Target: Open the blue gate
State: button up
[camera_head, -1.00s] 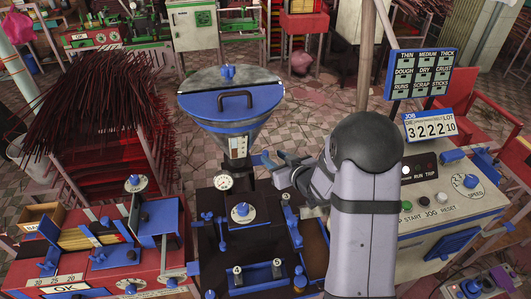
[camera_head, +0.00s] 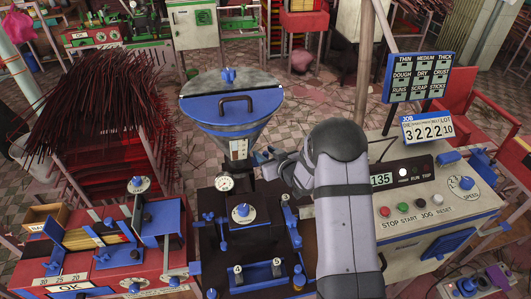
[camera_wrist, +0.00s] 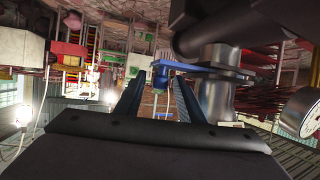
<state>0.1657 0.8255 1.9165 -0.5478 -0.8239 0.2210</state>
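The hopper (camera_head: 232,108) is a grey cone with a blue rim and lid, standing above the dark extruder body. At its neck, the blue gate (camera_wrist: 200,69) shows in the wrist view as a flat blue plate beside a grey cylinder. A blue handle (camera_wrist: 160,78) hangs from the plate's left end. My gripper (camera_wrist: 160,88) is open, with one finger on each side of this handle in the picture. I cannot tell whether the fingers touch it. In the head view, my gripper (camera_head: 268,160) is at the right of the hopper neck, where my arm partly hides the gate.
A round gauge (camera_head: 225,183) is close to the hopper neck; it also shows in the wrist view (camera_wrist: 299,115). A red table (camera_head: 100,275) with blue fittings stands left. A control console (camera_head: 430,205) stands right of my arm. Blue clamps and knobs cover the extruder top.

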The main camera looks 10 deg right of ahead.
grip_shut()
jog(key=d, duration=0.4)
jog(key=shift+d, duration=0.4)
grip_release()
jog(key=b+v, duration=0.2)
jog(key=v, duration=0.5)
jog(key=shift+s, duration=0.15)
